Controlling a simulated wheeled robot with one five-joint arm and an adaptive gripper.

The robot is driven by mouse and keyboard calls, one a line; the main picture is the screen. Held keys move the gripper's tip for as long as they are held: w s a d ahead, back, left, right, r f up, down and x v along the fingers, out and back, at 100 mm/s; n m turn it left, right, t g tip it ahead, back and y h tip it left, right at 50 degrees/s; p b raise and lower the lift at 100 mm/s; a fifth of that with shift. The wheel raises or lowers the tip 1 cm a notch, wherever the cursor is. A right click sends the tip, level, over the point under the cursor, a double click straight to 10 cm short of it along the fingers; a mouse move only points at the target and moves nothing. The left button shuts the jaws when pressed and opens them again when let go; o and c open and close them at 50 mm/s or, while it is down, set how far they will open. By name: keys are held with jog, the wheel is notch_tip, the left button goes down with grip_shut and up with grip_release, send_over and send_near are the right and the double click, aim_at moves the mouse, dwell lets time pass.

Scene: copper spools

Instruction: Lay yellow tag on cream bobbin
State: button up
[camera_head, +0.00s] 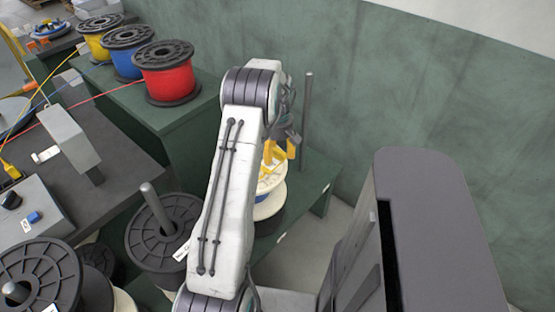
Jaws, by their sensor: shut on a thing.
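My gripper (281,151) is partly hidden behind my own arm, at the right of the arm's upper end. It is shut, with yellow parts showing at its end. I cannot clearly separate the yellow tag from the gripper's fingers at this size. The cream bobbin (270,207) stands below the gripper, with its left side hidden by my arm. Yellow and bluish bits show at the bobbin's top, just under the gripper. Whether they touch the bobbin I cannot tell.
A dark post (306,120) rises right of the gripper from a green bench (317,178). Red (167,72), blue (129,56) and yellow (99,38) spools stand on a green block at upper left. A black spool (150,250) stands left of my arm. A green wall (420,90) lies behind.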

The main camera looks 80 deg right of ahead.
jog(key=shift+f+p, duration=1.1)
jog(key=shift+f, duration=0.95)
jog(key=shift+f, duration=0.1)
jog(key=o, duration=1.2)
notch_tip(320, 180, up, 12)
jog(key=shift+d+r+b, duration=0.1)
jog(key=shift+r+b, duration=0.05)
jog(key=shift+b, duration=0.95)
